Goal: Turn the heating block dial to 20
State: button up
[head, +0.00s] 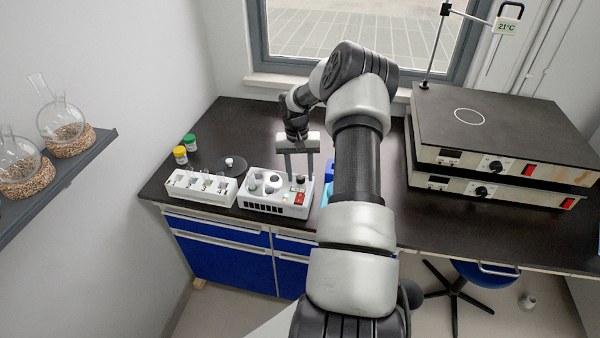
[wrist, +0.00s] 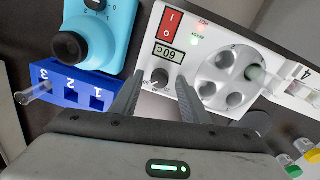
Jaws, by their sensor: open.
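The heating block is a white box in the head view (head: 262,207), with a round well plate, a red switch and a small display on top. It fills the upper right of the wrist view (wrist: 225,45). Its small round dial (wrist: 160,77) sits just below the display (wrist: 170,53), whose digits appear upside down and are hard to read. My gripper (head: 299,178) points down over the dial end of the block. In the wrist view my gripper (wrist: 159,84) is open, with one fingertip on each side of the dial. Whether the fingers touch it I cannot tell.
A white rack (head: 201,188) with numbered slots stands left of the block. A blue rack (wrist: 60,85) and a cyan device (wrist: 105,35) lie close to one finger. Stacked hotplates (head: 505,130) stand at the right. Yellow-capped (head: 180,153) and green-capped (head: 189,141) jars stand back left.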

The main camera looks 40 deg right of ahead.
grip_shut()
jog(key=shift+n, duration=0.3)
jog(key=n+b, duration=0.1)
jog(key=n, duration=0.2)
jog(key=shift+n+b, duration=0.35)
jog(key=shift+n, duration=0.05)
jog(key=n, duration=0.4)
jog(key=shift+b, duration=0.35)
jog(key=n, duration=0.5)
jog(key=shift+r+t, duration=0.1)
jog(key=shift+t, duration=0.2)
jog(key=shift+s+n, duration=0.1)
jog(key=shift+n, duration=2.1)
